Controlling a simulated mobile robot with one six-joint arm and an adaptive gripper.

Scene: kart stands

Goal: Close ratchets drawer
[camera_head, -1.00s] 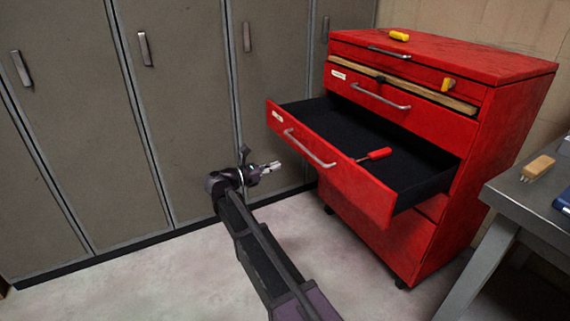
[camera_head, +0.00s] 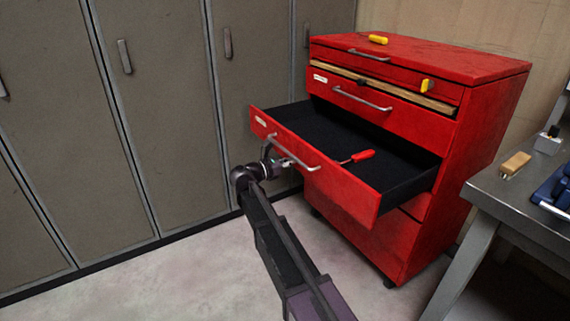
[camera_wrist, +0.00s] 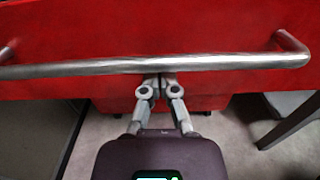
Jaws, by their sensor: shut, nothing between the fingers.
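A red tool cabinet (camera_head: 465,110) has one drawer pulled far out. This open drawer (camera_head: 345,192) has a black inside, a small white label too small to read, and a silver bar handle (camera_head: 292,152). A red-handled screwdriver-like tool (camera_head: 362,156) lies in it. My gripper (camera_head: 286,162) is shut and empty at the drawer's front, close to the handle. In the wrist view the handle bar (camera_wrist: 90,68) crosses the red drawer front, and my gripper's fingertips (camera_wrist: 160,82) meet just below the bar. I cannot tell whether they touch the drawer front.
Grey lockers (camera_head: 165,110) stand behind and left. A grey workbench (camera_head: 520,215) stands at the right with a wooden-handled brush-like item (camera_head: 515,164) and a blue item (camera_head: 555,190). A yellow object (camera_head: 378,40) lies on the cabinet. The floor in front is clear.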

